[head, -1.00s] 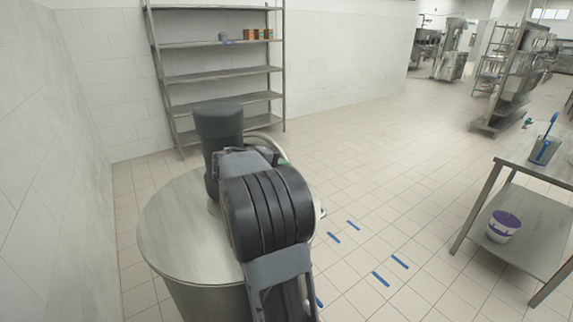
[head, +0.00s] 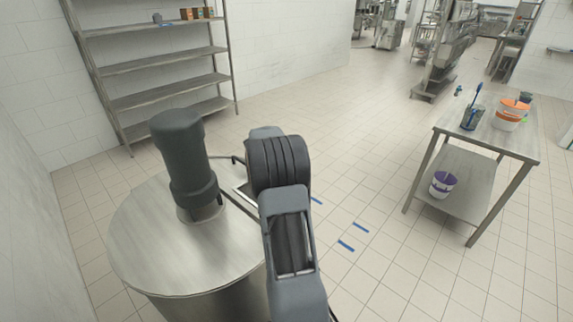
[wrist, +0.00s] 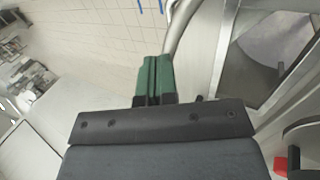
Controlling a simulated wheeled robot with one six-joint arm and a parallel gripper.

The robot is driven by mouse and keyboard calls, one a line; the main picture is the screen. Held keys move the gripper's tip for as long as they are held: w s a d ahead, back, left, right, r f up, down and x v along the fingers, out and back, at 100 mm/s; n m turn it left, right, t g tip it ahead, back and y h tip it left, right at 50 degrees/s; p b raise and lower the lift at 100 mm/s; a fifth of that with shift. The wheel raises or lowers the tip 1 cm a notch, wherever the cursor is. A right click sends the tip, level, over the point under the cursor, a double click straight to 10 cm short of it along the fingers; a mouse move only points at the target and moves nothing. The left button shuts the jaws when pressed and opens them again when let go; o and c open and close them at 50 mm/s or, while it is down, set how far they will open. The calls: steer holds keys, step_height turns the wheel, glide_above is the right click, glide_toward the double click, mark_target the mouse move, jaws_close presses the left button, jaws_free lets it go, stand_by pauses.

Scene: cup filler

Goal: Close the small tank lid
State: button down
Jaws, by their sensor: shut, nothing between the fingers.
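The steel tank (head: 150,250) stands at the lower left of the head view, with a dark grey cylindrical motor on top. In the wrist view an opening (wrist: 265,75) with a pale metal rim shows at the right, and I see into the grey inside of the tank. I cannot clearly make out the small lid; my arm covers much of that side of the tank in the head view. My gripper (wrist: 153,68) has green fingers pressed together, empty, left of the opening and beside a curved metal tube (wrist: 182,25). The head view hides the fingers behind my arm.
A steel shelf (head: 160,65) stands against the back wall. A steel table (head: 490,130) at the right holds buckets and a blue-handled tool, with a white bucket (head: 443,184) on its lower shelf. Tiled floor with blue marks lies open between tank and table.

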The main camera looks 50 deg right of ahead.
steer(key=b+x, duration=0.1)
steer(key=x, duration=0.1)
steer(key=b+x, duration=0.1)
steer(key=x, duration=0.1)
steer(key=a+b+x, duration=0.1)
steer(key=x, duration=0.1)
steer(key=shift+f+b, duration=0.3)
steer(key=shift+b, duration=0.1)
steer(key=shift+a+f, duration=0.1)
steer(key=shift+s+f, duration=0.15)
steer(key=shift+f, duration=0.05)
step_height(320, 180, up, 15)
steer(key=p, duration=0.1)
steer(key=shift+p, duration=0.3)
